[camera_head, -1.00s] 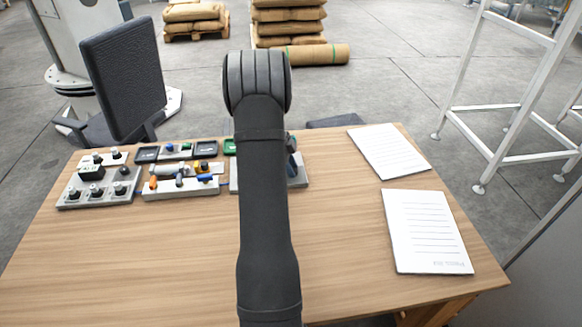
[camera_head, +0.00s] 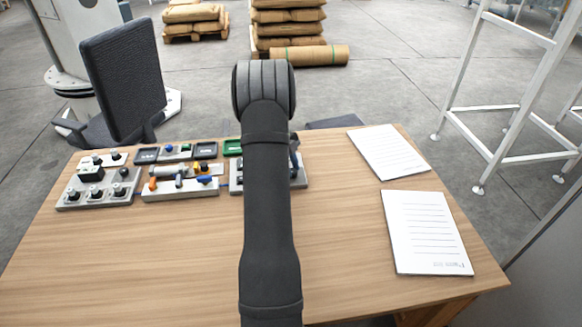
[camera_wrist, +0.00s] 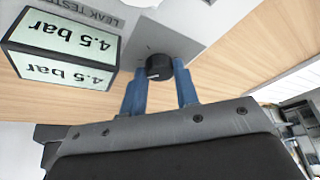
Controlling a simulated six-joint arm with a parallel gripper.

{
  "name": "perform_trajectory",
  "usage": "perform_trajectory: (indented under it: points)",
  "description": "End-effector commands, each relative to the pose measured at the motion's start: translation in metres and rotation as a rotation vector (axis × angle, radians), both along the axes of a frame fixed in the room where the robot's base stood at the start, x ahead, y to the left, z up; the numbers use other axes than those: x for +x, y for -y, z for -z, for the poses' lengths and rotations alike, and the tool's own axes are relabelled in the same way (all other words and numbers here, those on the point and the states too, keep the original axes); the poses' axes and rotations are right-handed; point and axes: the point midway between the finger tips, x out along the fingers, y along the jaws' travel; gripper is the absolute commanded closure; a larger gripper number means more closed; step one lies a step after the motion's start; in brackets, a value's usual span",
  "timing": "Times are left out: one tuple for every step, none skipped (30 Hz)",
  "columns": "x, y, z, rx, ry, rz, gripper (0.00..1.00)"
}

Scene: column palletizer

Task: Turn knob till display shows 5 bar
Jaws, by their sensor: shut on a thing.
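In the wrist view, a black knob (camera_wrist: 157,68) with a pale mark stands on a light grey panel (camera_wrist: 185,22) labelled "LEAK TEST"; the label's end is cut off. The display (camera_wrist: 62,48) beside it reads 4.5 bar on both of its visible faces, upside down in this view. My gripper (camera_wrist: 160,84) has its two blue fingers on either side of the knob and is shut on it. In the head view, my arm hides most of this panel (camera_head: 236,187), the knob and the display.
Left of my arm stand a valve board (camera_head: 180,193) with coloured handles and a grey control box (camera_head: 122,197) with several knobs. Two paper sheets (camera_head: 425,230) lie at the right. The front of the wooden table (camera_head: 130,265) is clear.

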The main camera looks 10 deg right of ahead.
Motion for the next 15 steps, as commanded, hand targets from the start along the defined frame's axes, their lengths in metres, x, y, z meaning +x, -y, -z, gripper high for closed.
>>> perform_trajectory:
  points:
    - [-0.0002,-0.0013,0.0012,0.002,-0.001,0.0,0.95]
    - [-0.0002,-0.0013,0.0012,0.002,-0.001,0.0,0.95]
    - [-0.0002,-0.0013,0.0012,0.002,-0.001,0.0,0.95]
    - [-0.0002,-0.0013,0.0012,0.002,-0.001,0.0,0.95]
    - [-0.0002,-0.0013,0.0012,0.002,-0.001,0.0,0.95]
    - [-0.0002,-0.0013,0.0012,0.002,-0.001,0.0,0.95]
    - [-0.0002,-0.0013,0.0012,0.003,-0.001,-0.001,0.95]
    - [-0.0002,-0.0013,0.0012,0.003,-0.001,-0.001,0.95]
    - [-0.0002,-0.0013,0.0012,0.003,-0.001,-0.001,0.66]
    - [-0.0002,-0.0013,0.0012,0.003,-0.001,-0.001,0.6]
    - [-0.0002,-0.0012,0.0012,0.003,-0.001,-0.001,0.54]
    - [-0.0002,-0.001,0.001,0.003,-0.001,-0.001,0.5]
    - [-0.0002,-0.0009,0.0009,0.002,0.0,-0.001,0.5]
    - [-0.0002,-0.0008,0.0007,0.002,0.0,-0.001,0.5]
    - [-0.0001,-0.0008,0.0006,0.002,0.0,-0.001,0.5]
